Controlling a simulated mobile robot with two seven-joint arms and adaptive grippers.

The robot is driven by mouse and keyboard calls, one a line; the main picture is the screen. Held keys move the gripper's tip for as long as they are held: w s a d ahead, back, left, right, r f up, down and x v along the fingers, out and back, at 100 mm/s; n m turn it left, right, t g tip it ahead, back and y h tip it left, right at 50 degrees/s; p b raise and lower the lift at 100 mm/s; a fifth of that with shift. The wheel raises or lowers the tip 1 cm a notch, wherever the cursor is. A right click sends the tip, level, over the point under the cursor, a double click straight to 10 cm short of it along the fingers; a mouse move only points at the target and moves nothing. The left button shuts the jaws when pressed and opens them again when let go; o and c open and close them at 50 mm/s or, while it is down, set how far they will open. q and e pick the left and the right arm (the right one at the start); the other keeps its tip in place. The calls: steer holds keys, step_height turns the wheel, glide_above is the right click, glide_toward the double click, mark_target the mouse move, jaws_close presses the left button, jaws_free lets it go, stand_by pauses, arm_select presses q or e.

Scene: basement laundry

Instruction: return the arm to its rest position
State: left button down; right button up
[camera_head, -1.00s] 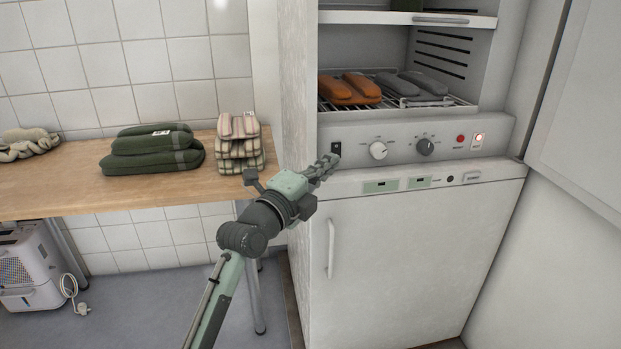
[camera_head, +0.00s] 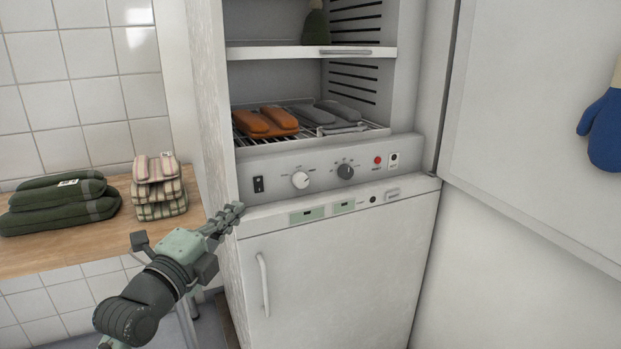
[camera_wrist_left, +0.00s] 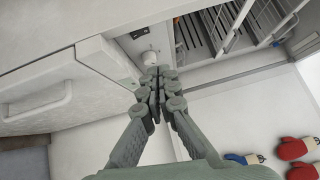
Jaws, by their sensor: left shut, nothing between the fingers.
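My left gripper (camera_head: 229,214) is shut and empty in the head view. It hangs in front of the white cabinet's left front edge, a little below and left of the black rocker switch (camera_head: 258,184). The arm comes in from the lower left. In the left wrist view the closed fingers (camera_wrist_left: 157,78) point toward the control panel, with a white knob (camera_wrist_left: 148,56) just beyond the tips. I cannot tell whether the fingertips touch the cabinet. My right gripper is not in view.
The cabinet's control panel (camera_head: 325,172) sits above a closed lower door (camera_head: 340,265). The wooden counter (camera_head: 60,250) holds green and checked folded textiles. An open white door (camera_head: 530,130) stands at right.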

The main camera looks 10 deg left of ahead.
arm_select(q)
steer(key=s+f+n+g+y, duration=0.1)
steer(key=s+f+n+g, duration=0.15)
steer(key=f, duration=0.55)
steer(key=s+a+f+n+g, duration=0.15)
steer(key=f+n, duration=0.25)
steer(key=f, duration=0.5)
steer(key=s+d+f+n+g+y, duration=0.1)
steer(key=s+f+n+g, duration=0.2)
steer(key=f, duration=0.5)
steer(key=s+a+f+n+g+y, duration=0.3)
steer(key=s+f+n+g, duration=0.5)
steer(key=s+f, duration=1.1)
steer(key=shift+s+a+n, duration=0.2)
steer(key=shift+a+n, duration=0.2)
steer(key=shift+n, duration=0.55)
